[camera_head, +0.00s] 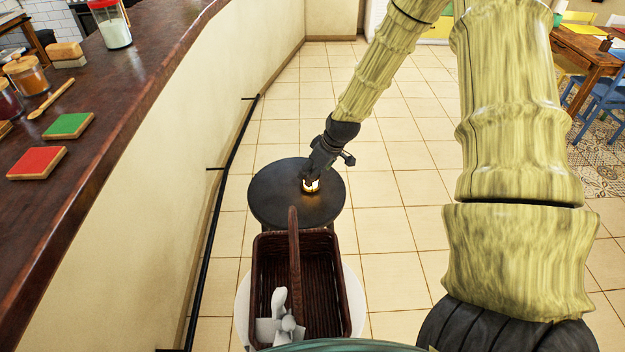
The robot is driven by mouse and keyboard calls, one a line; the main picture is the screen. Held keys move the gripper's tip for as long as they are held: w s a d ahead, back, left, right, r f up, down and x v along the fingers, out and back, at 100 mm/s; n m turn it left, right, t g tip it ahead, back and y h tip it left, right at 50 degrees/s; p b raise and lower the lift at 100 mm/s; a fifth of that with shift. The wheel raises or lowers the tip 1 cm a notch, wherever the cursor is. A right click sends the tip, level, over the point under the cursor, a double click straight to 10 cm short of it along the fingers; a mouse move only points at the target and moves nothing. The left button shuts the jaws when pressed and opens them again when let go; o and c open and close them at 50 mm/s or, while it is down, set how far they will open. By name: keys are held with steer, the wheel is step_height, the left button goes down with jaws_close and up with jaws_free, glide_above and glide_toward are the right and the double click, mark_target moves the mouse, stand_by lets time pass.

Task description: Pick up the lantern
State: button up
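The lantern (311,186) is a small, glowing thing with a warm yellow-white light. It stands on a round, dark table (275,192), right of the top's centre. My arm reaches down from the upper right, and my dark gripper (314,175) is right above the lantern. The gripper hides the lantern's upper part. I cannot tell whether its fingers touch the lantern or how far apart they are.
A long, dark wooden counter (120,100) runs along the left, with jars, a wooden spoon and red and green tiles. A black rail (213,225) runs along its base. Tiled floor (400,240) is clear right of the table. A dining table (590,48) with blue chairs stands far right.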

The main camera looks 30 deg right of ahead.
steer(key=shift+w+a+f+p, duration=0.1)
steer(key=shift+w+f+p, duration=0.2)
steer(key=shift+w+f, duration=0.65)
steer(key=shift+f, duration=0.45)
steer(key=shift+w+f+p, duration=0.3)
steer(key=shift+f, duration=0.25)
steer(key=shift+s, duration=0.1)
steer(key=shift+r, duration=0.1)
steer(key=shift+c, duration=0.4)
steer(key=c, duration=1.2)
steer(key=shift+a+r, duration=0.1)
